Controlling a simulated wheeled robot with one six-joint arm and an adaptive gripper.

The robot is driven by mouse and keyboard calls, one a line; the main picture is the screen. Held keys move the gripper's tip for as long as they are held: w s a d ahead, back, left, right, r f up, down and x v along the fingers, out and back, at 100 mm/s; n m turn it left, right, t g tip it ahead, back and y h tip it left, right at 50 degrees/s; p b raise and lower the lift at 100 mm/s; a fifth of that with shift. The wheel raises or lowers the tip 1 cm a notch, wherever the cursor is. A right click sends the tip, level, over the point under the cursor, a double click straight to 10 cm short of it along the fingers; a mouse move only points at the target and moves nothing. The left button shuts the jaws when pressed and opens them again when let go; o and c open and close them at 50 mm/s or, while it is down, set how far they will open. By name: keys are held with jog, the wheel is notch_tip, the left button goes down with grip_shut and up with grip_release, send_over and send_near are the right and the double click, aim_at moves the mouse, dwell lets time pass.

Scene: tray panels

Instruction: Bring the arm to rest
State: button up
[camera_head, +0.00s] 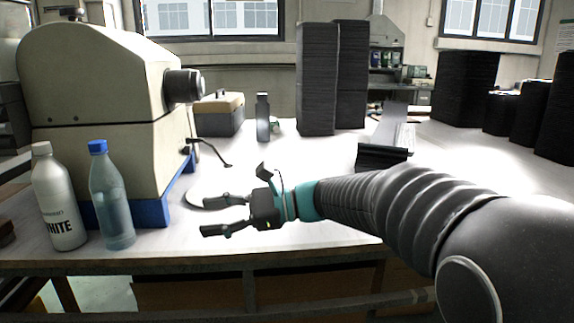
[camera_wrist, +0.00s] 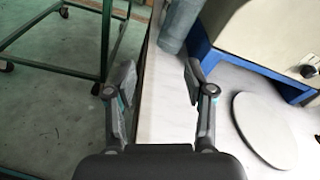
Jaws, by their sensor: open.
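My gripper (camera_head: 222,216) is open, with nothing between its fingers. In the head view it is over the front part of the white table (camera_head: 310,222), pointing left, and my arm comes in from the right. In the wrist view my gripper (camera_wrist: 158,85) has its two fingers wide apart over the table's edge, with the floor to the left. A round light disc (camera_wrist: 264,130) lies on the table right of the fingers; in the head view it is partly hidden behind my gripper.
A blue-capped bottle (camera_head: 112,200) and a white bottle (camera_head: 58,200) stand left of my gripper, before a large beige machine (camera_head: 90,90) with a blue base. Dark stacks (camera_head: 465,85) also stand at right.

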jog(key=s+d+f+n+t+h, duration=0.2)
jog(key=s+d+f+n+h, duration=0.2)
jog(key=d, duration=0.5)
jog(key=s+d+f+n+t+h, duration=0.2)
jog(key=s+d+f+n+h, duration=0.2)
jog(key=s+d+h, duration=0.3)
jog(key=s+d+f+n+t+h, duration=0.3)
jog(key=s+d, duration=0.5)
jog(key=d, duration=0.5)
notch_tip(320, 180, down, 4)
jog(key=n+h, duration=0.1)
jog(key=h, duration=0.1)
jog(key=shift+s+d+r+n+h, duration=0.2)
jog(key=shift+n+h, duration=0.1)
jog(key=shift+n, duration=0.1)
